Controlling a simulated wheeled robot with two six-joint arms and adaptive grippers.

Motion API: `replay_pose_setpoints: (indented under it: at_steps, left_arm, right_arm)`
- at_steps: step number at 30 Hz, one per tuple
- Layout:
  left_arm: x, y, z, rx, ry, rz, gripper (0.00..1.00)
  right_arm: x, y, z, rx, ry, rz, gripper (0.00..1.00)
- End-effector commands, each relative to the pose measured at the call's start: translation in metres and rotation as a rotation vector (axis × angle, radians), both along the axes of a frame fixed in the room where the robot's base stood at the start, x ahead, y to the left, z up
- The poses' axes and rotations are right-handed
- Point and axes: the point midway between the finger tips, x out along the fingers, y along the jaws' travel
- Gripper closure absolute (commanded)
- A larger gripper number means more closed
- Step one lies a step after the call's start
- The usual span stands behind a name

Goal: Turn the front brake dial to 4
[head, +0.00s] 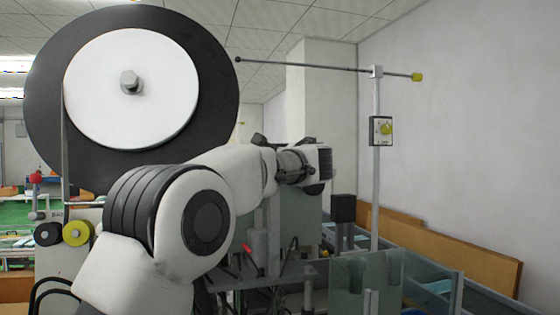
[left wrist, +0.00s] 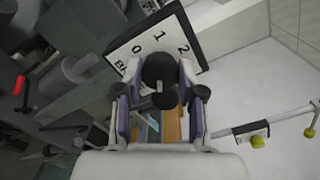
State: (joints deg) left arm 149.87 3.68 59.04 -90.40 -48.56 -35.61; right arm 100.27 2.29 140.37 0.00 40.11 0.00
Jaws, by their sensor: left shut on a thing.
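The brake dial shows in the left wrist view as a black knob (left wrist: 158,68) in front of a tilted white plate (left wrist: 120,50) with a dark edge. The figures 0, 1 and 2 and part of a word are readable on the plate; the rest is hidden or cut off. My left gripper (left wrist: 160,78) has one finger on each side of the knob and is shut on it. The knob's pointer setting cannot be told. In the head view my left arm reaches to the right, and its fingers and the dial cannot be made out. My right gripper is not in view.
A large dark reel with a white disc (head: 165,75) stands at upper left. A post carries a thin rod and a box with a yellow button (head: 386,128). A red-handled lever (left wrist: 20,86) is at left in the wrist view. Clear panels (head: 385,275) stand at lower right.

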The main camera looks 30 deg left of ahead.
Motion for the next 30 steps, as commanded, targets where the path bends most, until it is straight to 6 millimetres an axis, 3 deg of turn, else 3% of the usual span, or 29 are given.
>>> replay_pose_setpoints:
  at_steps: [13,14,15,16,26,30]
  left_arm:
    - [-0.001,0.000,0.003,0.011,0.006,0.000,0.96]
    - [-0.001,0.000,0.003,0.011,0.006,0.000,0.58]
    - [-0.001,0.000,0.003,0.011,0.006,-0.001,0.44]
    - [-0.001,0.000,0.003,0.011,0.006,-0.001,0.36]
    - [-0.001,-0.002,0.002,0.009,0.008,-0.001,0.36]
    - [-0.012,-0.016,0.003,0.011,0.009,-0.003,0.36]
  right_arm:
    - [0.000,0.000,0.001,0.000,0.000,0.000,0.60]
    - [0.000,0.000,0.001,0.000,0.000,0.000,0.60]
    - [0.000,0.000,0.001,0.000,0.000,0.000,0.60]
    - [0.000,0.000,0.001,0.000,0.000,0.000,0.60]
    - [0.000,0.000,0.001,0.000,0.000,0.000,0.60]
    - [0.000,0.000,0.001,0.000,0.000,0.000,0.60]
